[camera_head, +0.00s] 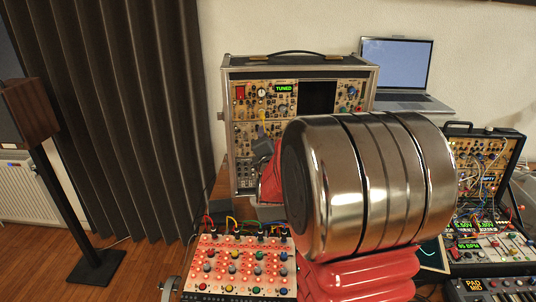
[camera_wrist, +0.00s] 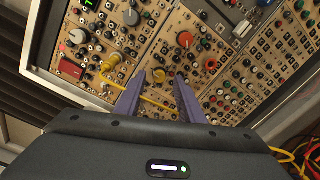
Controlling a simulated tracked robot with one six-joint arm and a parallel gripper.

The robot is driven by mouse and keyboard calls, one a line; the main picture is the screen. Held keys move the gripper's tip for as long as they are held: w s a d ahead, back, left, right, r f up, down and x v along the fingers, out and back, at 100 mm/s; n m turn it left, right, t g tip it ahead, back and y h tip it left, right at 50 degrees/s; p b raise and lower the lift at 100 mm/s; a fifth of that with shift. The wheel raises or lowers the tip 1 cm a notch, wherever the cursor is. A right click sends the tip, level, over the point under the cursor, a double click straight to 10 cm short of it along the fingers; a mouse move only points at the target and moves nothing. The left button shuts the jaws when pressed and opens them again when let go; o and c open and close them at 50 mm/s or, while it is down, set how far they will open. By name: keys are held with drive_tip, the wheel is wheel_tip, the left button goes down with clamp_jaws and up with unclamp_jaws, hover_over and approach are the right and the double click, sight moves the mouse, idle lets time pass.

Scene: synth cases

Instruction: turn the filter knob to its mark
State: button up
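The tall synth case (camera_head: 228,110) stands at the back, its tan module panel facing me. A small yellow knob (camera_wrist: 159,75) appears between the fingertips, with no clear contact seen. My arm hides part of the case in the head view.
A yellow cable (camera_wrist: 150,103) crosses the panel behind the fingers from a yellow plug (camera_wrist: 112,60). A red-lit knob box (camera_head: 240,268) is in front, a laptop (camera_head: 400,65) behind, and another patched case (camera_head: 485,165) at right.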

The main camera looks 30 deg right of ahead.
drive_tip(key=v, duration=1.2)
drive_tip(key=shift+s+a, duration=0.25)
drive_tip(key=shift+s, duration=0.05)
drive_tip(key=s+a+f+m+g+y, duration=0.2)
drive_tip(key=a+f+m+g+y, duration=0.15)
drive_tip(key=f+m, duration=0.25)
drive_tip(key=s+a+f+m+g+y, duration=0.2)
drive_tip(key=s+a+f+m+g, duration=0.1)
drive_tip(key=a+f+m, duration=0.3)
drive_tip(key=s+a+r+m+g+y, duration=0.1)
drive_tip(key=s+a+r+m, duration=0.1)
drive_tip(key=s+a, duration=0.4)
drive_tip(key=s+a+r+m+g+y, duration=0.2)
drive_tip(key=s+a+r+m, duration=0.1)
drive_tip(key=s+a, duration=0.4)
drive_tip(key=shift+s+a+r, duration=0.25)
drive_tip(key=shift+s+a, duration=0.05)
drive_tip(key=shift+s, duration=0.95)
